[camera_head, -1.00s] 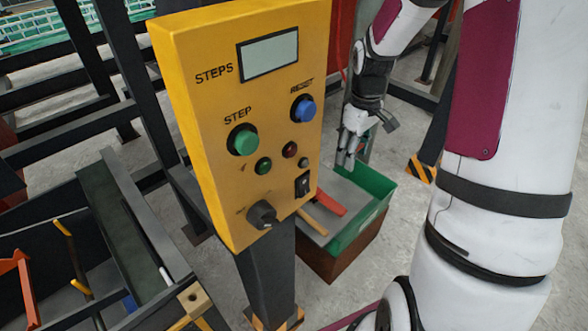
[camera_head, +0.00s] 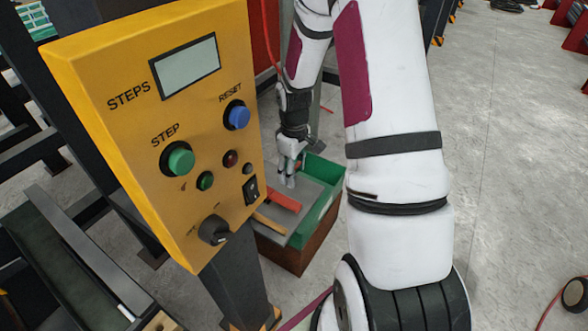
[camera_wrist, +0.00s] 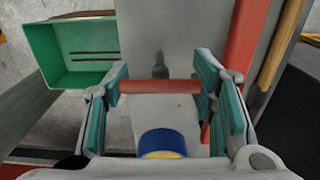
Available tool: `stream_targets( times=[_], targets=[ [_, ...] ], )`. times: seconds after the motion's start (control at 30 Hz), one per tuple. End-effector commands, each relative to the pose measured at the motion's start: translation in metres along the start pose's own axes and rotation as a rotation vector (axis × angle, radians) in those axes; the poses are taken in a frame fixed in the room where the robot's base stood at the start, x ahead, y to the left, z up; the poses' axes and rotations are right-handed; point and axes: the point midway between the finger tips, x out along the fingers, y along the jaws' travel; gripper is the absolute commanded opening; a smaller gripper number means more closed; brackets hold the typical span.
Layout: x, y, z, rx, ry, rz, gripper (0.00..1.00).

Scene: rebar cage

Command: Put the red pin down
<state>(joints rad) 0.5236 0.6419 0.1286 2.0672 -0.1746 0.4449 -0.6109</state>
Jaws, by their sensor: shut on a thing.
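The red pin (camera_wrist: 160,87) is a short red rod lying crosswise between the fingers of my gripper (camera_wrist: 160,88) in the wrist view. My gripper is shut on it, with a finger at each end. Beneath is a grey tray surface (camera_wrist: 145,50); I cannot tell whether the pin touches it. In the head view my gripper (camera_head: 288,180) points down over the grey tray (camera_head: 268,227), and the pin is not clearly visible there.
A green bin (camera_head: 325,168) stands at the tray's far side. A red bar (camera_head: 283,201) and a wooden-coloured bar (camera_head: 269,223) lie on the tray. A blue and yellow round thing (camera_wrist: 162,143) is close below my gripper. The yellow control panel (camera_head: 130,130) stands in front.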

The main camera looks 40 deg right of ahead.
Motion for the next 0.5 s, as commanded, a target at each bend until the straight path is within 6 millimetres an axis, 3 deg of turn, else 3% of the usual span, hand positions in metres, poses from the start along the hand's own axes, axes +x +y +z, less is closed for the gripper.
stream_targets(
  times=[0.3, 0.33, 0.4, 0.5],
  targets=[
    [0.0024, 0.0006, -0.0004, 0.000, 0.001, 0.001, 0.22],
    [0.0028, 0.0006, -0.0004, 0.000, 0.001, 0.001, 0.54],
    [0.0023, 0.0006, -0.0003, 0.000, 0.001, 0.001, 0.70],
    [0.0022, 0.0005, -0.0002, 0.000, 0.001, 0.001, 0.72]
  ],
)
